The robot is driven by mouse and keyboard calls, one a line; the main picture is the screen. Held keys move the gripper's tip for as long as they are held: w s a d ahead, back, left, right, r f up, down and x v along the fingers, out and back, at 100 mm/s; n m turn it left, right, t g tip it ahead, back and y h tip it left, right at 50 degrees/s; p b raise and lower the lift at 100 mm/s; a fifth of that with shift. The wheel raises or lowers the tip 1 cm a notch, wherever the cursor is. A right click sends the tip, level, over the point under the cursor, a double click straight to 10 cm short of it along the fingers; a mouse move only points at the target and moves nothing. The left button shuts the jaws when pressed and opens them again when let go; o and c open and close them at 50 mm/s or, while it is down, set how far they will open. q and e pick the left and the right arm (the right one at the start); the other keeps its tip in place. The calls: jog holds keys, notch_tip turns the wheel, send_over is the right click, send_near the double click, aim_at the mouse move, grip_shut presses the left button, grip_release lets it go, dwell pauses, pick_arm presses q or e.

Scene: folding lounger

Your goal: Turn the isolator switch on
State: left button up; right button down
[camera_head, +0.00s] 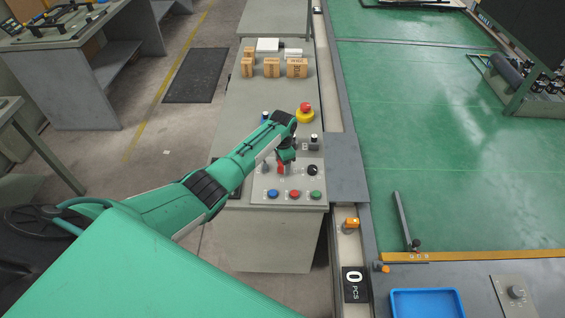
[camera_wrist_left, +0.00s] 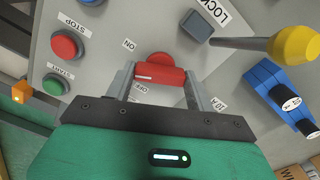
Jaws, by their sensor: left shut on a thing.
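The isolator switch is a red rotary handle (camera_wrist_left: 160,77) on the grey control panel (camera_wrist_left: 105,50), with ON and OFF labels beside it in the left wrist view. A white mark shows on the left part of the handle. My left gripper (camera_wrist_left: 165,88) is shut on the handle, one finger at each end of it. In the head view the left gripper (camera_head: 284,160) points down at the panel, and a bit of the red handle (camera_head: 281,169) shows below it. The gripper and arm hide part of the panel there. My right gripper is not in view.
Blue (camera_head: 272,194), red (camera_head: 294,194) and green (camera_head: 315,194) buttons line the panel's front. A black knob (camera_head: 312,170) is to the right. A red mushroom button on a yellow base (camera_head: 305,116) and several cardboard boxes (camera_head: 271,68) stand farther back.

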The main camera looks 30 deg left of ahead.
pick_arm(q)
jog(key=m, duration=0.5)
jog(key=shift+m, duration=0.3)
dwell(0.4)
jog(key=o, duration=1)
jog(key=shift+r, duration=0.1)
notch_tip(320, 180, up, 14)
jog(key=b, duration=0.3)
jog(key=shift+f, duration=0.2)
